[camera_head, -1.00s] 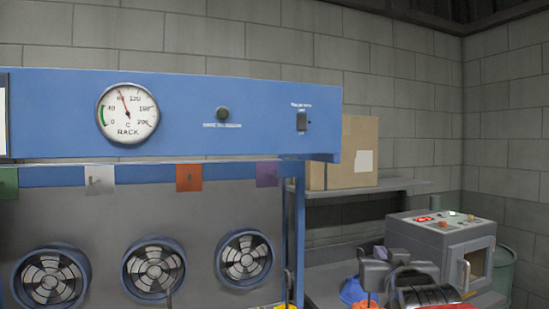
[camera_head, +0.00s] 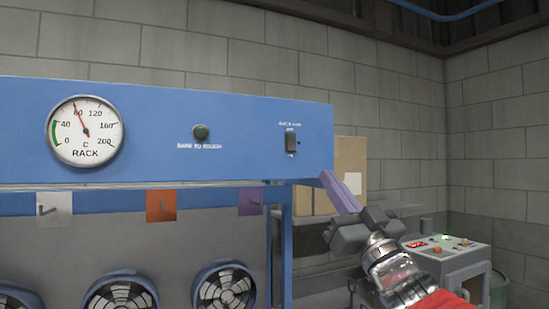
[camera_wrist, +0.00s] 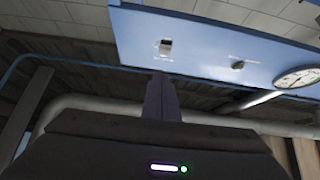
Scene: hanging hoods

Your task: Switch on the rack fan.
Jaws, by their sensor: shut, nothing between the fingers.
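The rack fan switch (camera_head: 291,142) is a small dark rocker near the right end of the blue panel (camera_head: 240,140), with lettering above it. The switch also shows in the wrist view (camera_wrist: 165,46), above my fingertips. My gripper (camera_head: 328,178) is shut and empty, its purple fingers pointing up and left. The fingertips are at the panel's lower right corner in the head view, below and to the right of the switch. In the wrist view the closed fingers (camera_wrist: 160,85) point toward the switch, with a gap in the picture between them. I cannot tell the switch's position.
Coloured tags (camera_head: 161,206) and round fans (camera_head: 224,287) are below. A cardboard box (camera_head: 350,170) and a grey machine (camera_head: 450,262) stand at right.

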